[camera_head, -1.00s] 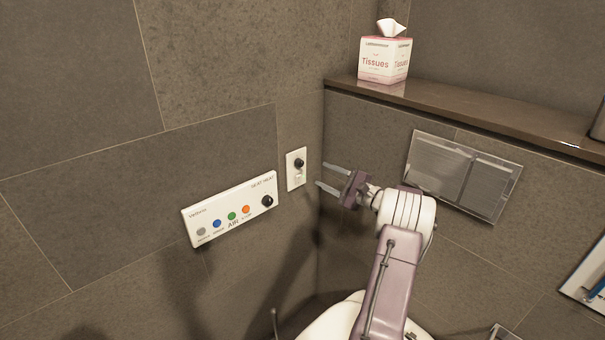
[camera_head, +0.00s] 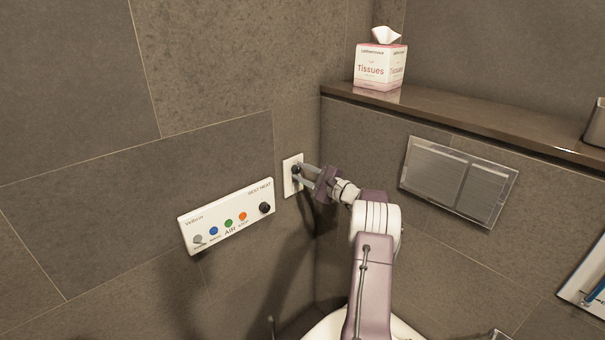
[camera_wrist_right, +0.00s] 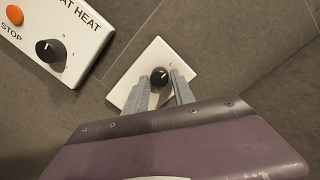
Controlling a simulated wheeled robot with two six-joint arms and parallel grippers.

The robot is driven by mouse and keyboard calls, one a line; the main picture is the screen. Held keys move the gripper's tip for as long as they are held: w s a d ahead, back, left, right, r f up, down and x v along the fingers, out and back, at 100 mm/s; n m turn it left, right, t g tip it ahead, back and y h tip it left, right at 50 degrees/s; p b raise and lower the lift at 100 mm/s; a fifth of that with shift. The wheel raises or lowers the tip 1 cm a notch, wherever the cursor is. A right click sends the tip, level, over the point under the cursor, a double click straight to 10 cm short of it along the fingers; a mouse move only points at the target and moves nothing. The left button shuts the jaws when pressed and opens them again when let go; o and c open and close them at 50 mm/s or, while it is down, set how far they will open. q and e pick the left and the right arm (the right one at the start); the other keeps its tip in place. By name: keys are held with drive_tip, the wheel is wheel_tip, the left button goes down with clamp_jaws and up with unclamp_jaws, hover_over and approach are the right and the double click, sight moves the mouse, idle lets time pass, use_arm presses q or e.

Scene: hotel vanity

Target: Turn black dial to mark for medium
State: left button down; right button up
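A black dial (camera_head: 295,170) sits on a small white wall plate (camera_head: 287,188) near the corner. The right wrist view shows the dial (camera_wrist_right: 159,77) with a light pointer line, on its tilted plate (camera_wrist_right: 122,91). My right gripper (camera_head: 299,173) is at this plate with its fingers apart. In the right wrist view the two grey fingertips (camera_wrist_right: 161,82) lie on either side of the dial's lower part; I cannot tell whether they touch it. A second black dial (camera_head: 265,208) is on the long white panel (camera_head: 188,222); it also shows in the right wrist view (camera_wrist_right: 51,51). My left gripper is out of view.
The long panel, with several coloured buttons, is just left of the small plate. A dark ledge (camera_head: 450,116) carries a tissue box (camera_head: 380,65) at right. A flush plate (camera_head: 458,185) is on the right wall. The wall above the dials is clear.

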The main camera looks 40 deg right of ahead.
clamp_jaws()
drive_tip(key=m+p, duration=0.1)
drive_tip(key=m, duration=0.3)
drive_tip(key=shift+m, duration=0.4)
drive_tip(key=m+p, duration=0.1)
drive_tip(key=m, duration=0.3)
drive_tip(key=shift+a+m+t+h+p, duration=0.1)
drive_tip(key=shift+m+t+h+p, duration=0.2)
drive_tip(key=shift+m+p, duration=0.1)
drive_tip(key=shift+a+f+m+p, duration=0.15)
drive_tip(key=shift+m+p, duration=0.75)
drive_tip(key=shift+m, duration=1.4)
drive_tip(key=o, duration=0.6)
unclamp_jaws()
drive_tip(key=shift+c, duration=0.2)
